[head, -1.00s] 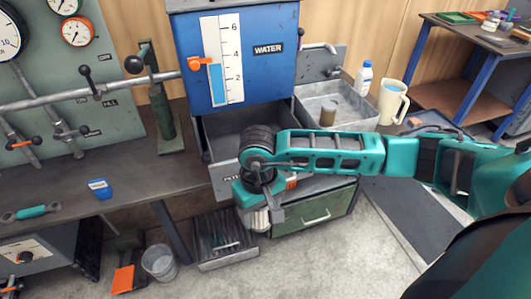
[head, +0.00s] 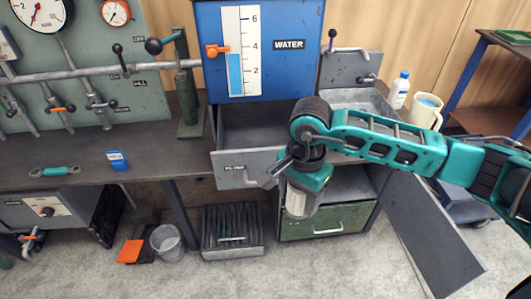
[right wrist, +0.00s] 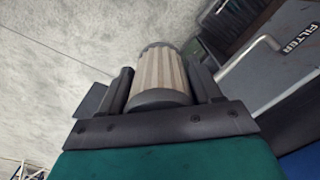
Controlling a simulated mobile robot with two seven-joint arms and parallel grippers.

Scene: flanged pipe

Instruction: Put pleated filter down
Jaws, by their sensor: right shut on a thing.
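The pleated filter (head: 297,203) is a pale ribbed cylinder with dark grey end caps. It shows larger in the right wrist view (right wrist: 160,75), held between two black fingers. My right gripper (head: 298,192) is shut on it and holds it in the air, in front of the cabinet below the blue water tank. The open drawer (head: 234,169) with a filter label is just left of the gripper. In the right wrist view the labelled drawer front (right wrist: 285,55) is at the right. My left gripper is out of view.
A green drawer (head: 325,222) sits under an open cabinet space. A slotted grey tray (head: 232,247) and a bucket (head: 167,242) stand on the floor. An open grey door (head: 432,235) is at the right. A blue box (head: 117,161) lies on the bench.

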